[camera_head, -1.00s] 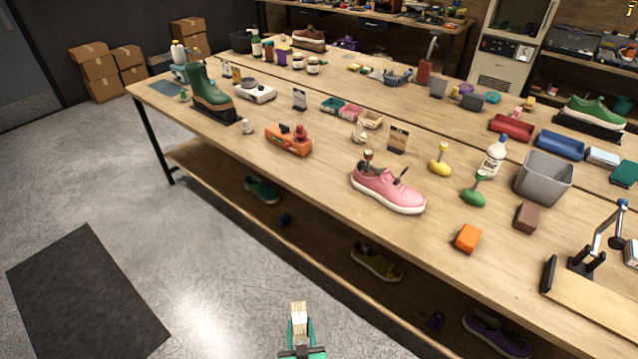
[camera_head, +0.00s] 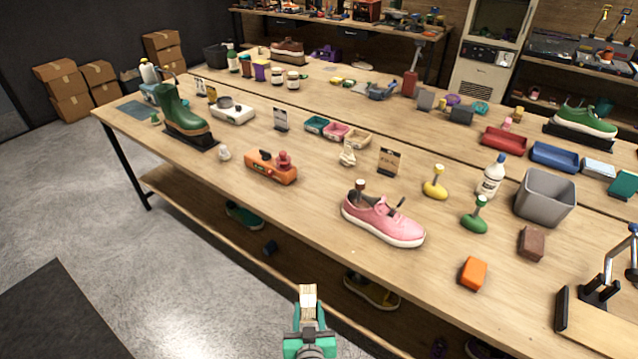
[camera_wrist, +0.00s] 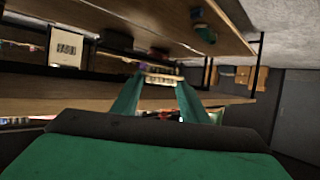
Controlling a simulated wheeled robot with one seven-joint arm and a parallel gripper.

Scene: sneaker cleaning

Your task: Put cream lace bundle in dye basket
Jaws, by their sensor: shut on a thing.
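My gripper (camera_head: 307,318) is at the bottom middle of the head view, in front of the table's near edge. It is shut on the cream lace bundle (camera_head: 308,295), which sticks up beyond the fingertips. In the wrist view the bundle (camera_wrist: 162,78) shows between the two green fingers. Three small open baskets stand in a row mid-table: teal (camera_head: 317,124), pink (camera_head: 336,131) and tan (camera_head: 358,139). I cannot tell which one is the dye basket. They are beyond my gripper and apart from it.
A pink sneaker (camera_head: 382,222) stands on the wooden table (camera_head: 310,215) between my gripper and the baskets. An orange device (camera_head: 270,169), a small whitish item (camera_head: 347,155) and a dark sign card (camera_head: 388,161) are nearby. A grey bin (camera_head: 545,199) stands at the right.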

